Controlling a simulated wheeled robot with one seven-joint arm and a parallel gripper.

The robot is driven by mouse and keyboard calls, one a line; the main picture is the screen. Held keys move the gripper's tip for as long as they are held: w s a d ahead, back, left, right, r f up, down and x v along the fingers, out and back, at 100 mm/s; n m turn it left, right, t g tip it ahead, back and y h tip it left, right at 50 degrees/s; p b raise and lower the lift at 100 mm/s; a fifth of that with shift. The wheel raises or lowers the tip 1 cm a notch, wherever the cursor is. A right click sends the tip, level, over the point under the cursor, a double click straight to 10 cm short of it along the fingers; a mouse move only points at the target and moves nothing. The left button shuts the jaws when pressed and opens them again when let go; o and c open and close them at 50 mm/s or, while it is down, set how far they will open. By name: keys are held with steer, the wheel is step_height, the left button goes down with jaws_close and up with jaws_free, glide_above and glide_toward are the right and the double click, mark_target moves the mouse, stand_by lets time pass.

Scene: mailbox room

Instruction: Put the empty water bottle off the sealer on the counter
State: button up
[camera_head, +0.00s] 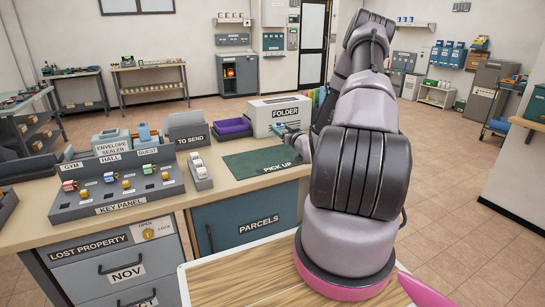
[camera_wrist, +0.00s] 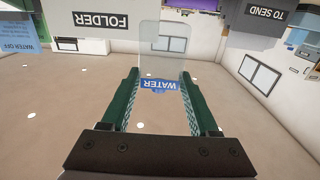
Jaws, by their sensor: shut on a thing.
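The water bottle (camera_wrist: 163,42) is clear and see-through with a blue WATER label, which reads upside down in the wrist view. My gripper (camera_wrist: 160,77) has its two green fingers shut on the bottle's sides. In the head view my gripper (camera_head: 281,130) is above the right part of the counter (camera_head: 232,186), near the FOLDER box; my arm hides much of it, and the bottle is hard to make out there. The grey envelope sealer (camera_head: 112,147) stands at the back left of the counter, well left of my gripper.
A white FOLDER box (camera_head: 268,109), a purple tray (camera_head: 232,127) and a TO SEND holder (camera_head: 187,128) stand along the counter's back. A green PICK UP mat (camera_head: 255,164) lies bare on the counter. The key panel (camera_head: 118,192) fills the front left.

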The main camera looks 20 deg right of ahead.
step_height(320, 180, down, 9)
steer(key=shift+r, duration=0.1)
stand_by(0.3)
steer(key=shift+f, duration=0.2)
steer(key=o, duration=1.3)
steer(key=shift+o, duration=0.2)
